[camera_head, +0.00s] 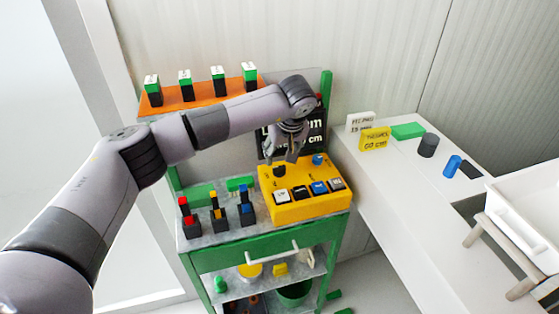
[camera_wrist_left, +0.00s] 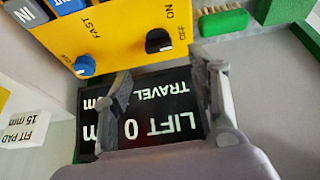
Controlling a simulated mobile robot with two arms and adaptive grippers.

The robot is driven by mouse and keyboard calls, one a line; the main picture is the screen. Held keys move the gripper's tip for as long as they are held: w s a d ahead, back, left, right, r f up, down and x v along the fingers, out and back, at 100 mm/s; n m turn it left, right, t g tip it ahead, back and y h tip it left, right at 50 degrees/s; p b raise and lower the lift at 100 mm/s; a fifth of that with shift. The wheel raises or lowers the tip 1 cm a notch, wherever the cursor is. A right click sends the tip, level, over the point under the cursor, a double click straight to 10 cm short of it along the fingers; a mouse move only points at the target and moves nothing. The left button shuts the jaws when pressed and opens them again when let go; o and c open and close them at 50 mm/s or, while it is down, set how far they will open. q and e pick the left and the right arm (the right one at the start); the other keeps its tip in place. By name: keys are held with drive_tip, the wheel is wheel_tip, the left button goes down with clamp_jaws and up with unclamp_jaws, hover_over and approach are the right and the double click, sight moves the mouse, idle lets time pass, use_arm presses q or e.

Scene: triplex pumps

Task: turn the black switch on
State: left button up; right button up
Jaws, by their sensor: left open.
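The black switch (camera_wrist_left: 158,41) is a round knob on the yellow control box (camera_head: 305,208), beside the words ON and OFF. In the head view it (camera_head: 279,171) sits near the box's back left, close to my left gripper. I cannot tell clearly which word its pointer faces. My left gripper (camera_head: 287,152) is open and empty, over the back edge of the box. In the left wrist view its fingers (camera_wrist_left: 160,85) are spread apart, with the knob beyond the gap between them and not touched. My right gripper is not in view.
A blue knob (camera_wrist_left: 85,66) marked FAST sits on the same box. Several push buttons line its front. A black LIFT/TRAVEL display (camera_wrist_left: 150,112) stands behind it. Red, yellow and blue-topped levers (camera_head: 216,213) stand to the left. A white table (camera_head: 400,180) is to the right.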

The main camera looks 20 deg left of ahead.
sight(279, 167)
use_arm(q)
drive_tip(key=p+x, duration=0.1)
drive_tip(key=x, duration=0.6)
drive_tip(key=shift+f, duration=0.3)
drive_tip(key=shift+c, duration=0.3)
drive_tip(key=c, duration=1.1)
